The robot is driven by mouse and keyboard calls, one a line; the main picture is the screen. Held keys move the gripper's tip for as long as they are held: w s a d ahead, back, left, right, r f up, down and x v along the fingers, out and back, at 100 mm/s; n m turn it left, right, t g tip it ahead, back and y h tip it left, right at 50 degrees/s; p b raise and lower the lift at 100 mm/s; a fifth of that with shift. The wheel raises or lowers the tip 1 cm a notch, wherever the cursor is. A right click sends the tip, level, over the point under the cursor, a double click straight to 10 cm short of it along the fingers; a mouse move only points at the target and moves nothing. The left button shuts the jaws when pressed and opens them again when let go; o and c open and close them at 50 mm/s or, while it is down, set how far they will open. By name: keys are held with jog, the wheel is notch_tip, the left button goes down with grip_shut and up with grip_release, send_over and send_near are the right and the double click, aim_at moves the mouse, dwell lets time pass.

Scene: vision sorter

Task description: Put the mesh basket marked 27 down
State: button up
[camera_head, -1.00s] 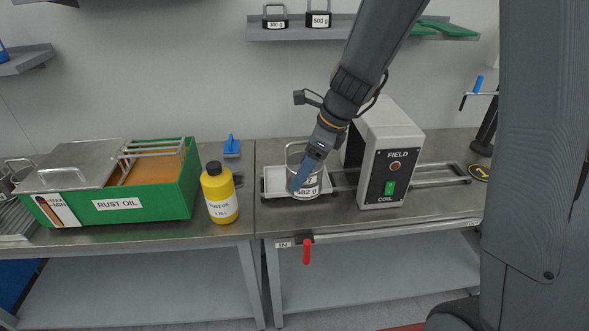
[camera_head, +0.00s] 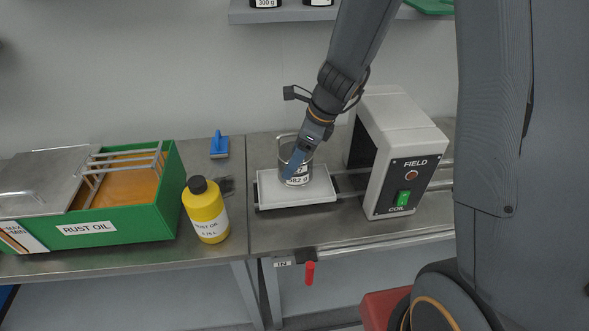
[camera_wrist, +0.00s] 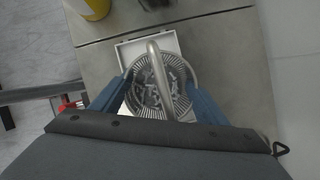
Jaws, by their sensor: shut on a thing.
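The mesh basket (camera_head: 296,172) carries a white label with a 7 and "582 g" visible. My gripper (camera_head: 297,160) is shut on the basket. In the wrist view the round basket (camera_wrist: 145,98) shows its slotted wall, an arched handle (camera_wrist: 160,75) and grey metal parts inside, with my blue fingers on both sides of it. The basket stands upright at the white tray (camera_head: 320,192) on the bench; the head view does not show clearly whether its bottom touches the tray.
The coil housing (camera_head: 400,160) with a green switch stands right of the tray, with rails running through it. A yellow bottle (camera_head: 207,212) and green rust oil tank (camera_head: 120,225) stand left. A red-handled lever (camera_head: 309,272) hangs at the bench's front edge.

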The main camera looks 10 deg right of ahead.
jog(key=shift+f, duration=2.05)
jog(key=shift+f, duration=0.1)
jog(key=o, duration=1.5)
jog(key=shift+o, duration=0.2)
jog(key=v, duration=1.2)
jog(key=shift+b, duration=0.3)
jog(key=shift+s, duration=0.2)
